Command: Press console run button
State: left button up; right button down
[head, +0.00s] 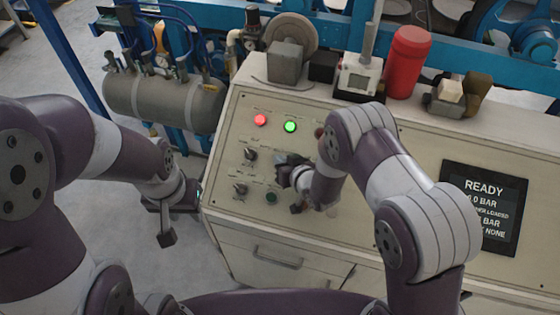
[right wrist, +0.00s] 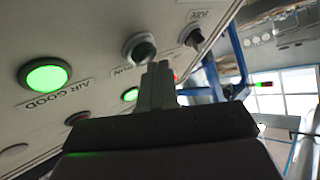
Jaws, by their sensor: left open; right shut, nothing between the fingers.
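The sloped console (head: 225,195) carries lamps, knobs and buttons. In the right wrist view, turned upside down, the run button (right wrist: 139,47) is dark green in a pale ring, beside the label "RUN". My right gripper (right wrist: 158,70) is shut and empty, its tips at the lower right of the button. I cannot tell whether they touch it. In the head view my right gripper (head: 282,162) covers that part of the panel, so the run button is hidden. My left gripper (head: 167,222) is open and empty, left of the console and apart from it.
Red (head: 260,120) and green (head: 290,126) lamps are lit. Around them are a knob (head: 250,155), a lower knob (head: 240,188) and a green button (head: 271,198). The lit "AIR GOOD" lamp (right wrist: 46,76) is nearby. A screen (head: 483,205) reads "READY".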

jog(key=shift+w+d+f+b, duration=0.1)
jog(key=shift+w+f+b, duration=0.1)
jog(key=shift+f+b, duration=0.2)
dwell(0.6)
jog(key=shift+s+r+p, duration=0.25)
jog(key=shift+r+p, duration=0.3)
jog(key=shift+r, duration=0.05)
jog(key=shift+s+r, duration=0.15)
jog(key=shift+s, duration=0.05)
jog(key=shift+s+a+r+p, duration=0.1)
jog(key=shift+a+r+p, duration=0.1)
jog(key=shift+r+p, duration=0.35)
jog(key=s+r+p, duration=0.2)
jog(key=r+p, duration=0.1)
jog(key=shift+a+r, duration=0.1)
jog(key=shift+a, duration=0.25)
